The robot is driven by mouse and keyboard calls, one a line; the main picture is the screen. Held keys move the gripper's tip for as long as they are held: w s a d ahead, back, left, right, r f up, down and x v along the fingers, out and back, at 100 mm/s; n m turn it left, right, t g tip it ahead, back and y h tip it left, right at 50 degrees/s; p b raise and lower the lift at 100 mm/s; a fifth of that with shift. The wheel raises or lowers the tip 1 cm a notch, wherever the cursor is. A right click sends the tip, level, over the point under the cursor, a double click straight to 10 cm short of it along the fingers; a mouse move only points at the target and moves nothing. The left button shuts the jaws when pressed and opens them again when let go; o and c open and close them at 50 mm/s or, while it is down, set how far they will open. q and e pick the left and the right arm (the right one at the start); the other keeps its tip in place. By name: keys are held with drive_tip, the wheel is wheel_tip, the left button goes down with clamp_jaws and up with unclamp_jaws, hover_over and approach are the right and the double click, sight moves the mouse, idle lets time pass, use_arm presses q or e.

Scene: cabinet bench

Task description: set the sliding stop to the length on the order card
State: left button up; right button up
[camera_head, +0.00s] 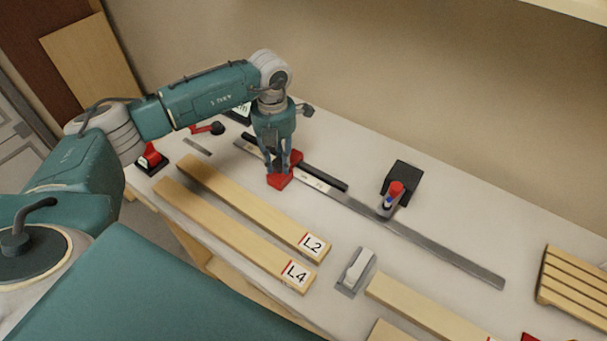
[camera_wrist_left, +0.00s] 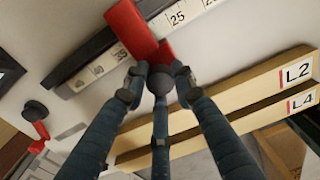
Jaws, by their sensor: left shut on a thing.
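The red sliding stop (camera_head: 281,181) sits on the long metal rail (camera_head: 440,249), towards its left half. My left gripper (camera_head: 285,163) comes down from above and is shut on the stop. The left gripper's fingertips (camera_wrist_left: 158,78) meet at the stop's near end. The order card (camera_head: 242,110) stands behind my arm. Only "cm" shows on it; the number is hidden. My right gripper is not in view.
Wooden boards marked L2 (camera_head: 313,244) and L4 (camera_head: 296,273) lie in front of the rail. A black device with a red top (camera_head: 397,188) stands by the rail. A grey-white tool (camera_head: 356,271) lies nearer. A slatted wooden rack (camera_head: 575,285) is at right.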

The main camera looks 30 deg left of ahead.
use_arm(q)
drive_tip(key=shift+a, duration=0.3)
drive_tip(key=shift+w+a, duration=0.1)
drive_tip(key=shift+w+a+b, duration=0.15)
drive_tip(key=shift+a+b, duration=0.35)
drive_tip(key=shift+a, duration=0.85)
drive_tip(key=o, duration=0.9)
